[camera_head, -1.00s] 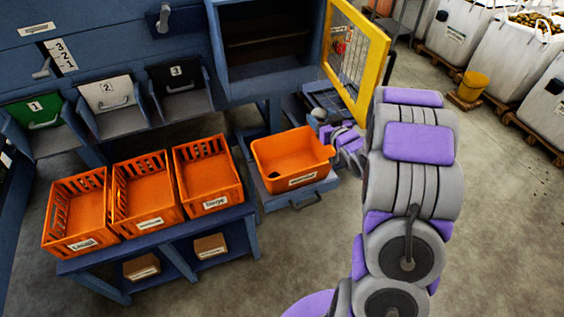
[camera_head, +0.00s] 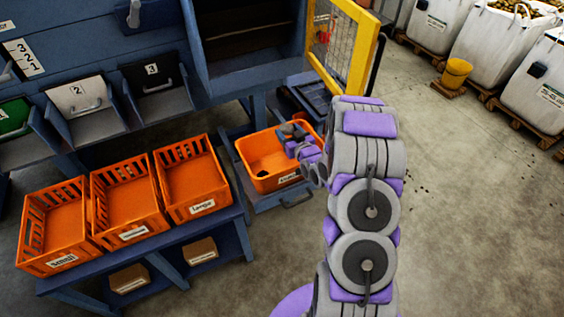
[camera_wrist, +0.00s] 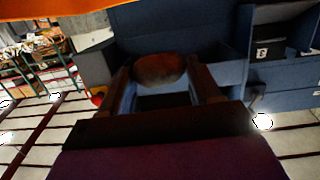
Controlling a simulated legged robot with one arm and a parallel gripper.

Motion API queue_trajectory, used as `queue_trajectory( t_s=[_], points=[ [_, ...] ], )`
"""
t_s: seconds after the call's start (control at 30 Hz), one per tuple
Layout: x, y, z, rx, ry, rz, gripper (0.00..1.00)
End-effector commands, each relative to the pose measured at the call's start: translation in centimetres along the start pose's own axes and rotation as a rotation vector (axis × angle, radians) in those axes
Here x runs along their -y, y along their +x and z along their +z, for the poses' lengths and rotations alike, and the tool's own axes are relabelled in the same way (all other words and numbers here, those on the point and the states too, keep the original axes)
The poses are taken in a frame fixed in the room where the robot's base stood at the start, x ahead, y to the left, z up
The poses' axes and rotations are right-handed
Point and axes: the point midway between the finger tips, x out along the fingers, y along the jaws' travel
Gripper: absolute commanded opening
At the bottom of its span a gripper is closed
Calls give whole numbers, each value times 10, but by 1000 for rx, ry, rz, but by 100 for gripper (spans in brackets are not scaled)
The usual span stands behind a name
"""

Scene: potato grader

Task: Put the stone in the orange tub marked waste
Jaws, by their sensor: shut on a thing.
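The orange waste tub (camera_head: 250,155) sits on a low blue stand in the head view, and its label is partly covered by my arm. My gripper (camera_head: 290,131) is over the right part of the tub's opening. In the wrist view my gripper (camera_wrist: 163,88) is shut on a rounded brown lump, the stone (camera_wrist: 160,69), held between the two fingertips. The stone cannot be made out in the head view. An orange surface (camera_wrist: 60,8), probably the tub, crosses the top left of the wrist view. A small dark lump (camera_head: 262,173) lies inside the tub.
Three orange crates (camera_head: 200,205) stand on a blue bench left of the tub. A yellow mesh guard (camera_head: 350,50) stands open behind my arm. Numbered chutes (camera_head: 160,95) are at the upper left. The floor at right is clear up to the white sacks (camera_head: 535,90).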

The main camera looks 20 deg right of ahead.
Motion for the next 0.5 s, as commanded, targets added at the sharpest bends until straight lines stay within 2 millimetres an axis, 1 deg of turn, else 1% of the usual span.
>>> queue_trajectory(
  t_s=[0.03,0.2,0.5],
  points=[
    [0,1,9,1,1,0,29],
    [0,3,21,-1,-2,0,29],
    [0,4,22,-1,-2,0,29]
  ],
)
